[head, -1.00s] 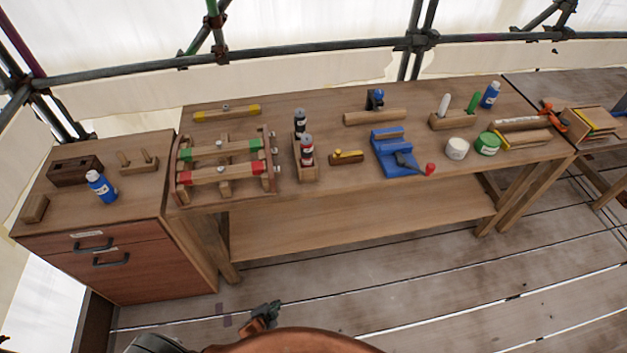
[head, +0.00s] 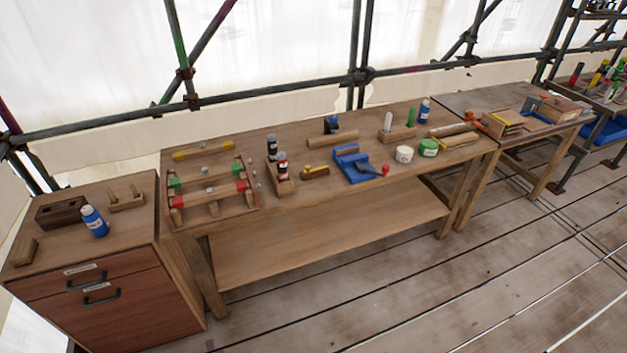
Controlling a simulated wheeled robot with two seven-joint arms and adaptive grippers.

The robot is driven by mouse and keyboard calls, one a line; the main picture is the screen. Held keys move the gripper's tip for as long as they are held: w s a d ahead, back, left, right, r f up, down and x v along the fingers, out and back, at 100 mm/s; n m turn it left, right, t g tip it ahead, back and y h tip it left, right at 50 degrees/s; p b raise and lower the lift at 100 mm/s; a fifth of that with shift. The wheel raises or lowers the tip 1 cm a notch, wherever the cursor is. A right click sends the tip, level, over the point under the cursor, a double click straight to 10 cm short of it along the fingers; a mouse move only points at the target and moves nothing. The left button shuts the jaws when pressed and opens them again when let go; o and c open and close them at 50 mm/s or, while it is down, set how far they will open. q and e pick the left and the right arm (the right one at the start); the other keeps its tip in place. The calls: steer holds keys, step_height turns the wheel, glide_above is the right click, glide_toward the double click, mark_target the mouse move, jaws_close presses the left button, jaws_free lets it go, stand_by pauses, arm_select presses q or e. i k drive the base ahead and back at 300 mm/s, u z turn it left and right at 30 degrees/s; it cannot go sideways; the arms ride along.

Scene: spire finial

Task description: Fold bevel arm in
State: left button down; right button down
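No bevel can be picked out for certain at this size. A small wooden tool with a brass-coloured part (head: 315,172) lies at the middle of the long workbench (head: 225,238). Right of it is a blue fixture (head: 352,161) with a dark tool ending in a red knob (head: 385,170). On the second bench at the right, orange-handled tools (head: 478,124) lie near stacked boards (head: 503,122); their details are too small to tell. Neither of my grippers shows in the head view.
A drawer cabinet (head: 95,305) with a blue bottle (head: 94,221) stands at the left. The long bench holds a rack with red and green blocks (head: 211,190), bottles (head: 282,165) and jars (head: 428,147). Scaffold poles (head: 355,75) run behind. The plank floor (head: 480,265) in front is clear.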

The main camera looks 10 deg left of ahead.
mark_target(308, 170)
steer(key=z, duration=0.5)
steer(key=i, duration=0.6)
steer(key=z, duration=0.45)
